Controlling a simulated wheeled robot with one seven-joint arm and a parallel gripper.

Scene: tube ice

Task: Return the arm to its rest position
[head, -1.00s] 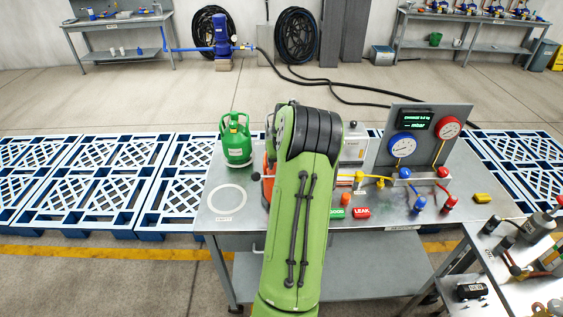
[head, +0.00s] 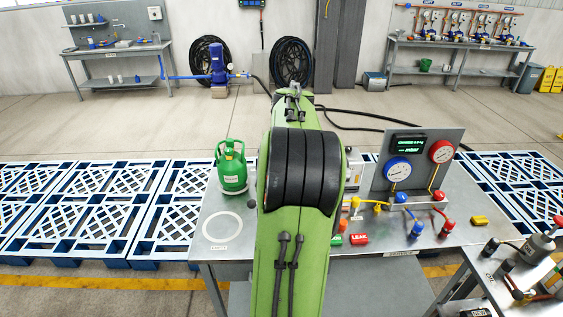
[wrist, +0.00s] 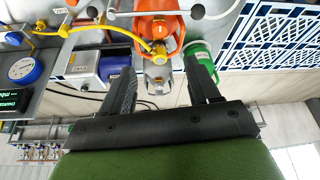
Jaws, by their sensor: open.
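My green arm rises through the middle of the head view and hides the centre of the workbench; my gripper's fingers are hidden there. In the wrist view my gripper (wrist: 162,88) is open, its two dark fingers apart with nothing between them. Beyond the fingers in that view stand an orange cylinder (wrist: 158,28) with a yellow hose fitting and, to its right, a green cylinder (wrist: 205,52). The green cylinder also stands at the left of the bench in the head view (head: 232,170). I cannot tell how far the fingers are from the cylinders.
The workbench (head: 235,265) holds a white ring (head: 222,226), a gauge panel (head: 412,165), a red block (head: 359,239) and coloured valves. A cart (head: 480,288) stands at the right front. Blue pallets (head: 90,195) lie behind the bench.

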